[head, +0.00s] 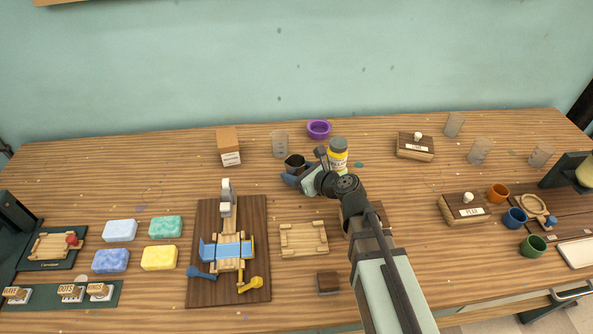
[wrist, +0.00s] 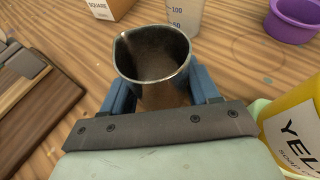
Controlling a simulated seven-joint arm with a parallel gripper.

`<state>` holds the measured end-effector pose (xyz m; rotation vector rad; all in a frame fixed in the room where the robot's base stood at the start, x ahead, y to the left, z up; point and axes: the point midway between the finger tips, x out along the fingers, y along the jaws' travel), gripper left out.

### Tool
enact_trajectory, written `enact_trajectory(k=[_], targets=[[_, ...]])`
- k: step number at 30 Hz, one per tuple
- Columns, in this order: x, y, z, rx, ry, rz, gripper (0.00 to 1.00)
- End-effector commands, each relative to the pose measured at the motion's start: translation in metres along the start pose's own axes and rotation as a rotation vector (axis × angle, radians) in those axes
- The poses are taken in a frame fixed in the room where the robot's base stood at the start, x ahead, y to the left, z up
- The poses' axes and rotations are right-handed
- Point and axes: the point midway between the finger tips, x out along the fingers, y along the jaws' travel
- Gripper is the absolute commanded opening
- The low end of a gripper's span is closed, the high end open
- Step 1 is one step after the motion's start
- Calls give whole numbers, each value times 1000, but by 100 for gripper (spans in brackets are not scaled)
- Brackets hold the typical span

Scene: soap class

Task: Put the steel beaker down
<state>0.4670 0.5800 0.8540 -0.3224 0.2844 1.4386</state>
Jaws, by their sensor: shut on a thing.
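The steel beaker (head: 295,161) is dark grey with a pouring lip and stands near the back middle of the table. In the wrist view the steel beaker (wrist: 152,55) is upright between the two blue fingers of my gripper (wrist: 165,103). My gripper (head: 291,179) is shut on it. The beaker looks empty inside. I cannot tell from these views whether its base touches the table.
A clear measuring beaker (head: 279,144), a purple bowl (head: 318,129) and a square box (head: 229,147) stand behind. A wooden tray (head: 304,239) lies in front. Bare table shows left of the beaker.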

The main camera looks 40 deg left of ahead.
Motion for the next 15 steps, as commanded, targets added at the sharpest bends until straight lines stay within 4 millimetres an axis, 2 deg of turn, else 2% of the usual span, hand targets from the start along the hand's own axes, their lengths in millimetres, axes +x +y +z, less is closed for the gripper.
enact_trajectory(k=[3,4,12,15], targets=[[1,0,-2,1,0,0,29],[1,0,-2,1,0,0,63],[1,0,-2,1,0,0,89],[1,0,-2,1,0,0,90]])
